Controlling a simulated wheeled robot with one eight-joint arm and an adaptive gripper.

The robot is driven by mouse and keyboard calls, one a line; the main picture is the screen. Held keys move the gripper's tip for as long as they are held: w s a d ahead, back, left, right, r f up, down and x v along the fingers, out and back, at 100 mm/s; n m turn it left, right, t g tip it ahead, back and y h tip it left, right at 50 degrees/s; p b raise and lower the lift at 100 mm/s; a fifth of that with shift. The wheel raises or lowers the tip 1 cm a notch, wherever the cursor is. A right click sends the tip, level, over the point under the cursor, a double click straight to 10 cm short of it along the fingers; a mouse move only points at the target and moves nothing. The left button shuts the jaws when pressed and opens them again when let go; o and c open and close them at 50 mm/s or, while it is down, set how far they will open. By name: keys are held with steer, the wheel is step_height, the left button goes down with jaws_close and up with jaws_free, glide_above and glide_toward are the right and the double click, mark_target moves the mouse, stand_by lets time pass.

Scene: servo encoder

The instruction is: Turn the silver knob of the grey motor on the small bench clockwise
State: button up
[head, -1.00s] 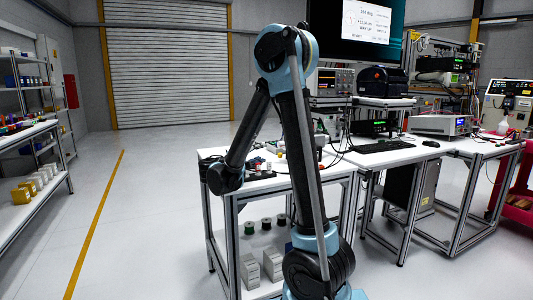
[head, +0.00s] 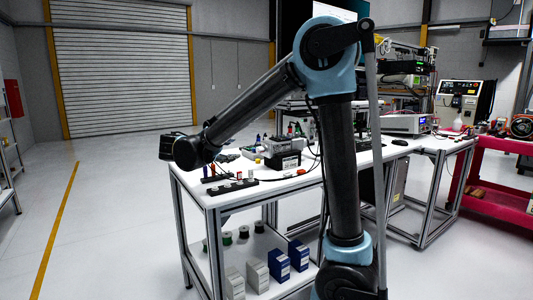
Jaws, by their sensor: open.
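The small bench (head: 265,179) has a white top and an aluminium frame, and stands behind and left of my arm. A grey and black block (head: 282,151) sits on its top; I cannot tell whether it is the grey motor. No silver knob can be made out, and my upper arm hides the right part of the bench. My gripper (head: 173,147) shows small and dark at the left end of my forearm, above the bench's left edge as seen here. It is open, with nothing seen between its fingers, and looks apart from everything on the bench.
A black strip (head: 231,187) with small pegs lies near the bench's front left. Spools and blue boxes (head: 298,255) stand on the lower shelf. A red cart (head: 490,172) is at the right. The floor (head: 110,215) at the left is clear.

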mark_target(258, 150)
steer(key=x, duration=1.7)
steer(key=shift+w+d+f, duration=0.1)
steer(key=shift+d, duration=0.1)
steer(key=c, duration=1.1)
